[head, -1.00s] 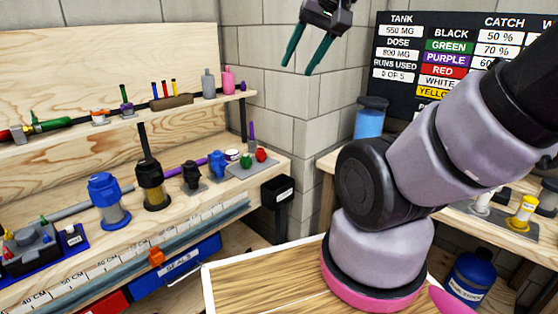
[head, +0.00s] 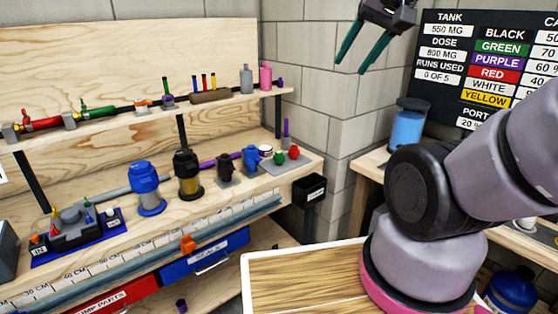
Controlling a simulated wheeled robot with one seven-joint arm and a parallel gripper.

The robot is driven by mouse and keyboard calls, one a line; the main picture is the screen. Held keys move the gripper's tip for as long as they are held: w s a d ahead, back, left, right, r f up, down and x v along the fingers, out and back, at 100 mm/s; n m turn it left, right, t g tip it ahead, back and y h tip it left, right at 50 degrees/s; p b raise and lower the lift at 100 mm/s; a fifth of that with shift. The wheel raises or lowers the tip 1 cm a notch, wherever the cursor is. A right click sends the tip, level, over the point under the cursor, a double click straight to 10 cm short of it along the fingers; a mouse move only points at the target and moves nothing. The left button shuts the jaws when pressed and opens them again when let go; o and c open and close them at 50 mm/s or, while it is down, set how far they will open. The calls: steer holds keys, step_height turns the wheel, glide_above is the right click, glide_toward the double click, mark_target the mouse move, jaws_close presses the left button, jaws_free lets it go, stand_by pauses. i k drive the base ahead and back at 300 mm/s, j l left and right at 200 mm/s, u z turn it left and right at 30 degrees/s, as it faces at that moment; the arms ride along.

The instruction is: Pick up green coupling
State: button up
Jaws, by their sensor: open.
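The green coupling seems to be the small round green piece (head: 279,158) near the right end of the lower workbench shelf, on a grey plate (head: 266,169). A similar red piece (head: 294,152) is just to its right. My gripper (head: 359,54) is at the top of the head view, in the air in front of the block wall, far above and to the right of the green piece. Its two dark green fingers point down and are apart, with nothing between them.
Blue (head: 146,187) and black-and-yellow (head: 187,174) filter housings stand left on the same shelf. An upper rail (head: 133,115) with fittings runs above. A black bin (head: 309,190) hangs at the shelf's right end. A blue jar (head: 408,128) stands on the right-hand bench.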

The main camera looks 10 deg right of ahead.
mark_target(279, 158)
steer(key=i+j+z, duration=0.45)
steer(key=j, duration=0.15)
steer(key=i+j+z, duration=0.1)
steer(key=j+z, duration=0.15)
steer(key=i+j+z, duration=0.25)
steer(key=j, duration=0.25)
steer(key=k, duration=0.1)
